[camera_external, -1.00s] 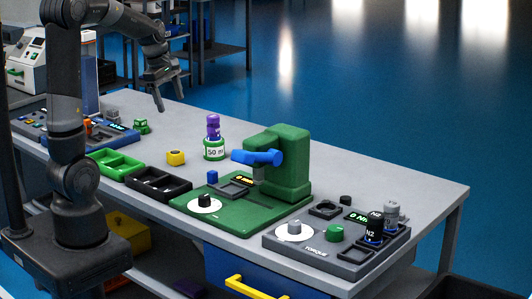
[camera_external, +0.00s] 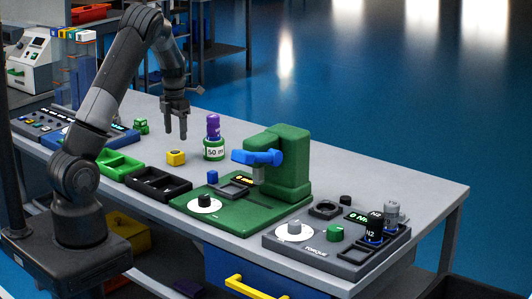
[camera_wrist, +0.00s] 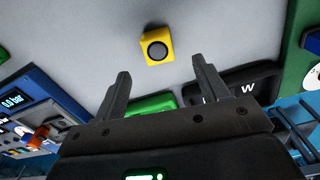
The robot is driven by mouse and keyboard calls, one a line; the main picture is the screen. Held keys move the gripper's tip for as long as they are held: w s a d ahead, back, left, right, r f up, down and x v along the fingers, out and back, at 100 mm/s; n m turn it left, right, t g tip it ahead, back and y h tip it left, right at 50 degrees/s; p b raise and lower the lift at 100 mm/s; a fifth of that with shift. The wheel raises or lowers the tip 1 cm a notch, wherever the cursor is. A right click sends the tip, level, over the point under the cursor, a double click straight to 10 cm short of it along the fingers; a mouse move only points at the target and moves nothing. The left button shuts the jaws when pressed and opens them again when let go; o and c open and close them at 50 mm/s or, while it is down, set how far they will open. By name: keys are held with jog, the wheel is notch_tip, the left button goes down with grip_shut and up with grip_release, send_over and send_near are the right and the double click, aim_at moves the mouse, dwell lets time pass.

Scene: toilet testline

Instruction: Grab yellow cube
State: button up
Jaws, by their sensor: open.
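The yellow cube (camera_external: 176,158) sits on the grey table, left of the purple and green cylinder stack. In the wrist view the yellow cube (camera_wrist: 157,45) shows a dark round mark on its face and lies beyond the fingertips, roughly centred between them. My gripper (camera_external: 176,137) is above the table over the cube's area, pointing down, with its fingers apart and nothing between them. In the wrist view both fingers of my gripper (camera_wrist: 160,68) are spread and empty. The cube is not touched.
A purple bottle on a green 50-marked base (camera_external: 214,148) stands right of the cube. Green (camera_external: 112,157) and black trays (camera_external: 158,180) lie in front, and a small blue cube (camera_external: 212,177) and a green press (camera_external: 285,165) are to the right. Bare table surrounds the yellow cube.

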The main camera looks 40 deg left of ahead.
aim_at(175, 152)
jog(key=f, duration=0.8)
jog(key=shift+s+a+f, duration=0.1)
jog(key=shift+a+f, duration=0.15)
jog(key=shift+f, duration=0.05)
jog(key=shift+c, duration=0.5)
jog(key=c, duration=1)
jog(key=shift+r, duration=0.1)
